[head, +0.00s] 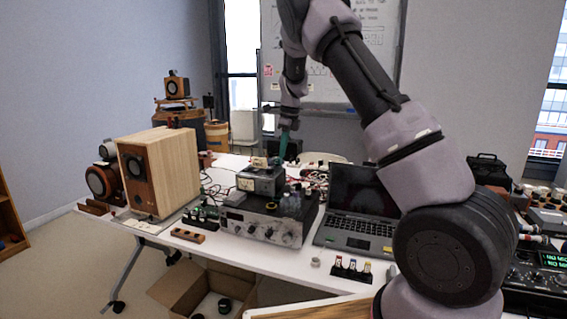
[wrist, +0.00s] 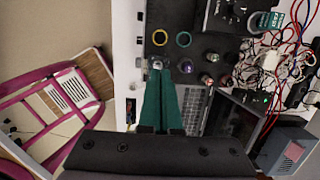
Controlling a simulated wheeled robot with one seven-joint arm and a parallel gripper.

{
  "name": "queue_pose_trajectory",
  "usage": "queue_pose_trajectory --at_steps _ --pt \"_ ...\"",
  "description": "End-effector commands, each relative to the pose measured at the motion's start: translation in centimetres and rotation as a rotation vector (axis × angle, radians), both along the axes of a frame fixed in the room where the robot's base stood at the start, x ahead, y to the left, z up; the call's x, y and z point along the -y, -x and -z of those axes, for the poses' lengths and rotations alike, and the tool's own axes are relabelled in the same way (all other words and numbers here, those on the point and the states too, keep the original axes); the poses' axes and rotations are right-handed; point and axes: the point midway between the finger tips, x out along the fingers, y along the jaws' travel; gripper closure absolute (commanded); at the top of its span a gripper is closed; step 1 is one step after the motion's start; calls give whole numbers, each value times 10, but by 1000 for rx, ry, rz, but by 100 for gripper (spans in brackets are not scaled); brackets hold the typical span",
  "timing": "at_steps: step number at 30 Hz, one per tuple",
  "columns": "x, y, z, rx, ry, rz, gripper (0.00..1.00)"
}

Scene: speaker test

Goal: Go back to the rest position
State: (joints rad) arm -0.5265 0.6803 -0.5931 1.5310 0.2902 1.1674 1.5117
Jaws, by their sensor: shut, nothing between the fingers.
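My gripper (head: 283,148) has teal fingers and hangs pointing down over the equipment on the table in the head view. In the wrist view the fingers of my gripper (wrist: 160,80) meet at the tips, shut with nothing between them. My arm reaches up and across the right of the head view. No marker of a rest position shows.
A long white table (head: 150,237) holds a wooden speaker (head: 160,170), a silver amplifier (head: 262,226), a meter box (head: 258,183) and an open laptop (head: 355,215). Tangled cables (wrist: 270,65) lie close by. An open cardboard box (head: 178,292) is below. Floor at left is clear.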

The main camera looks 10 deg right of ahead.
Motion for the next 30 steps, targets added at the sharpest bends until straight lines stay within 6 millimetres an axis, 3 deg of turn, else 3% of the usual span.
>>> queue_pose_trajectory --at_steps 5,11,15,21,30 --pt "2 3 -17 7 -6 -13 100" --pt "25 36 -69 80 -54 -159 100" --pt "44 80 -115 175 -75 -344 100" --pt "62 152 -169 332 -46 -630 100" --pt "76 272 -213 557 150 -1081 100"
